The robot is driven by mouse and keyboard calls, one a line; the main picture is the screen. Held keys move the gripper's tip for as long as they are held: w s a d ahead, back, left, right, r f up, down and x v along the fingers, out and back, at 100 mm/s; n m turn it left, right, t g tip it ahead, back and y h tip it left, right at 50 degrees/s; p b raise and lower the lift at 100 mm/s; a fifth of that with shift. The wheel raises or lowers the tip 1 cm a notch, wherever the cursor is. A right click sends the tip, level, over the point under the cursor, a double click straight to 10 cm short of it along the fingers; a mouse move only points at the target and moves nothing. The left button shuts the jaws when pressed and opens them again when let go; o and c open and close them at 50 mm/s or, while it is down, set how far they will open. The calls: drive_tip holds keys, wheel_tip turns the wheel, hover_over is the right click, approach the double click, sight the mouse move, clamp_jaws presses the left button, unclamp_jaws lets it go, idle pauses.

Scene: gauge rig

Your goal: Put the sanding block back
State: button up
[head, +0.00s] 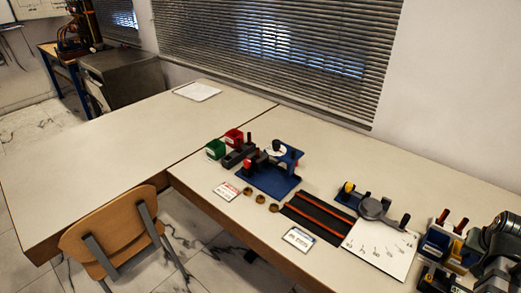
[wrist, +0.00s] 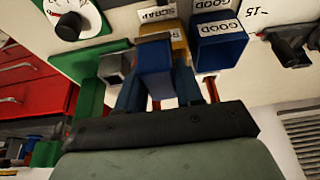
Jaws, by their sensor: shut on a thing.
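My gripper (wrist: 158,88) shows in the wrist view, its two dark fingers closed on either side of a blue block (wrist: 156,66) with a pale end. This block appears to be the sanding block. It is held in front of the labelled bins, and I cannot tell whether it touches them. In the head view my arm (head: 499,240) is at the right edge, over the right end of the bench; the fingertips and the block cannot be made out there.
A blue bin (wrist: 221,47) marked GOOD and a yellow bin (wrist: 179,36) marked SCRAP are close to the block. A dial (wrist: 70,25) and red drawers (wrist: 35,75) are at left. The head view shows a blue fixture (head: 268,180) and an angle board (head: 380,247); the far table is mostly clear.

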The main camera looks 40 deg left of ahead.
drive_tip(key=shift+r, duration=0.1)
drive_tip(key=r+m, duration=0.1)
drive_tip(key=r, duration=0.1)
drive_tip(key=w+r, duration=0.1)
drive_tip(key=r, duration=0.1)
drive_tip(key=w+r+m+h, duration=0.1)
drive_tip(key=r, duration=0.2)
drive_tip(key=shift+w+a+m, duration=0.1)
drive_tip(key=shift+w+m, duration=0.1)
drive_tip(key=shift+m, duration=0.1)
drive_tip(key=w+a+r, duration=0.2)
drive_tip(key=a+r, duration=0.2)
drive_tip(key=a, duration=0.2)
drive_tip(key=w+a+f+n+g+y, duration=0.25)
drive_tip(key=a+n, duration=0.45)
drive_tip(key=a, duration=1.1)
drive_tip(key=w+a+f+n+g+y, duration=0.1)
drive_tip(key=w+a+f+n, duration=0.45)
drive_tip(key=a, duration=1.25)
drive_tip(key=a+f+n+g+y, duration=0.15)
drive_tip(key=a+n, duration=0.65)
drive_tip(key=a, duration=1)
drive_tip(key=shift+y, duration=0.3)
drive_tip(key=shift+w+d+f, duration=0.1)
drive_tip(key=shift+f, duration=2.45)
drive_tip(key=shift+w+f, duration=0.1)
drive_tip(key=shift+f, duration=2.4)
